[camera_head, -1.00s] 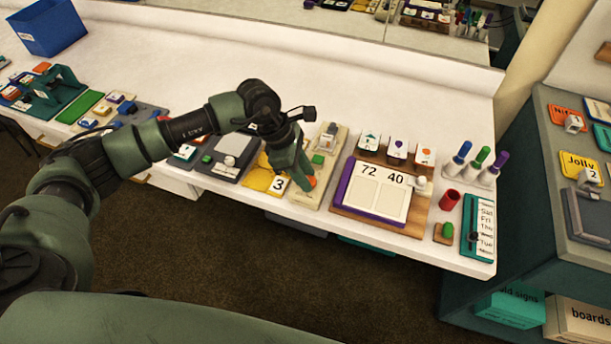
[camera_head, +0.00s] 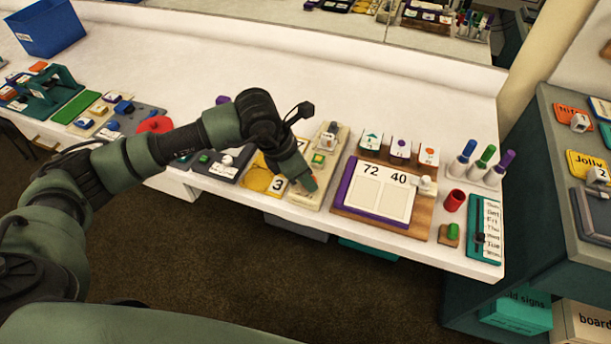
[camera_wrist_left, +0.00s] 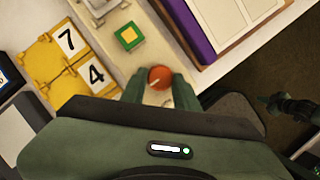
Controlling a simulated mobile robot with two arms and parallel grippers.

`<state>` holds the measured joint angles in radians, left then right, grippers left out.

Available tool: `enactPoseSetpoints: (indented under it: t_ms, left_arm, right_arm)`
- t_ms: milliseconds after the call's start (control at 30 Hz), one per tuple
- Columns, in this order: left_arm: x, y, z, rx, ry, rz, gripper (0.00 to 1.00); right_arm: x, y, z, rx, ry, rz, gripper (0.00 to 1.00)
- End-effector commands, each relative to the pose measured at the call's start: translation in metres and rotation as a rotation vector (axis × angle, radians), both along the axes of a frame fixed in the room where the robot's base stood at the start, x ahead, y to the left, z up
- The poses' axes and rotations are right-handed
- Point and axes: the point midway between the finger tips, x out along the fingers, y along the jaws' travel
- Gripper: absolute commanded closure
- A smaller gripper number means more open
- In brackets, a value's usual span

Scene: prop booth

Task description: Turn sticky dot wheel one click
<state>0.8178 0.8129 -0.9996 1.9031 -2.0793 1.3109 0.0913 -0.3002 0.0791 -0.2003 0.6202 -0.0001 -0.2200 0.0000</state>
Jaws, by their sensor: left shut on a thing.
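The sticky dot wheel's base is a cream board (camera_head: 330,160) near the table's front edge, between the yellow number cards and the score board. An orange-red round knob (camera_wrist_left: 159,77) with a pale mark stands on it. My left gripper (camera_head: 309,184) is shut on this knob; its teal fingers lie on both sides of it in the left wrist view (camera_wrist_left: 160,85). In the head view the fingers hide the knob. A green square with a yellow centre (camera_wrist_left: 129,36) sits beyond the knob. A dark green gripper-like part, probably my right gripper (camera_wrist_left: 292,106), hangs over the carpet.
Yellow number cards (camera_wrist_left: 70,60) stand close on one side of the board. A purple-edged score board (camera_head: 376,193) stands on the other. Markers, a red cup (camera_head: 454,199) and a teal day strip (camera_head: 486,230) are further right.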

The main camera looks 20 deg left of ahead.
Motion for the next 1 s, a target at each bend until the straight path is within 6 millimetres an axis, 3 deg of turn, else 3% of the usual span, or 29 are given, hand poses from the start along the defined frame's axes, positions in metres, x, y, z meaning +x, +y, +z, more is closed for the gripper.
enactPoseSetpoints:
  t_ms: [367, 400, 467, 800, 1000]
  left_arm:
    - [0.001, 0.000, 0.001, 0.000, -0.002, 0.004, 1.00]
    - [0.001, 0.000, 0.001, 0.000, -0.002, 0.004, 0.61]
    - [0.001, 0.000, 0.001, 0.000, -0.002, 0.004, 0.48]
    - [0.000, 0.001, 0.002, 0.000, -0.002, 0.004, 0.48]
    - [-0.006, 0.009, 0.026, 0.002, -0.005, 0.004, 0.48]
  right_arm:
    - [0.000, 0.000, 0.000, 0.000, 0.000, 0.000, 1.00]
    - [0.000, 0.000, 0.000, 0.000, 0.000, 0.000, 1.00]
    - [0.000, 0.000, 0.000, 0.000, 0.000, 0.000, 1.00]
    - [0.000, 0.000, -0.001, 0.000, 0.000, 0.000, 1.00]
    - [0.000, 0.000, -0.005, 0.000, 0.000, 0.000, 1.00]
